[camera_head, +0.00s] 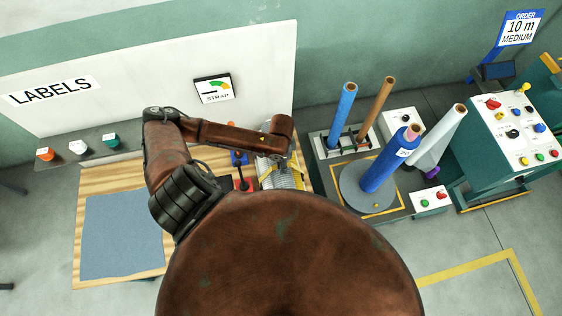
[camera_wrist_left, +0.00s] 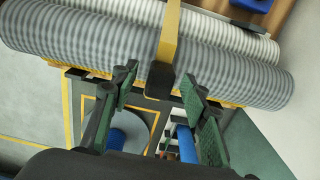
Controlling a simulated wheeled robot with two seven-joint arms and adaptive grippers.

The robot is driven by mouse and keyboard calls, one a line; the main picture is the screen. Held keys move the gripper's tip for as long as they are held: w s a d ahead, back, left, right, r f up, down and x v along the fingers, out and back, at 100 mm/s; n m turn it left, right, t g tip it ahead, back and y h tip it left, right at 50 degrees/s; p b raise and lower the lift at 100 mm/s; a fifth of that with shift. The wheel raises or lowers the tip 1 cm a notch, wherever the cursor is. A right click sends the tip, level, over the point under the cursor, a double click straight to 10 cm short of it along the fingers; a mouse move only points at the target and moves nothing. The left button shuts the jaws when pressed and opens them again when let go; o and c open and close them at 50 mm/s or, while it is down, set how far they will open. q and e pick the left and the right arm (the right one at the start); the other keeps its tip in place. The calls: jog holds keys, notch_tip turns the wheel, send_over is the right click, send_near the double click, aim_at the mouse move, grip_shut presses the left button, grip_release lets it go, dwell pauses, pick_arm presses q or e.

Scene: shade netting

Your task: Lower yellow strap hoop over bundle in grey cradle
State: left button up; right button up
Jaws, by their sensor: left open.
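The bundle (camera_wrist_left: 110,40) is grey and white striped rolls lying side by side, at the top of the left wrist view. A yellow strap hoop (camera_wrist_left: 169,35) shows as a band across it, ending in a black block (camera_wrist_left: 160,80) at the near side. I cannot tell whether the band presses on the rolls. My left gripper (camera_wrist_left: 158,88) is open, its green-padded fingers apart on either side of the black block, with no visible grip. In the head view the bundle (camera_head: 284,180) shows partly below my left wrist, which hides much of the cradle. My right gripper is not in view.
A wooden table with a blue-grey mat (camera_head: 122,235) is at left. A grey turntable (camera_head: 352,187) with an upright blue roll (camera_head: 385,165) and other tall rolls stands right of the bundle. A control console (camera_head: 510,130) is farther right. My brown body part covers the bottom centre.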

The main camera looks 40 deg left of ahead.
pick_arm(q)
notch_tip(320, 180, up, 12)
dwell(0.6)
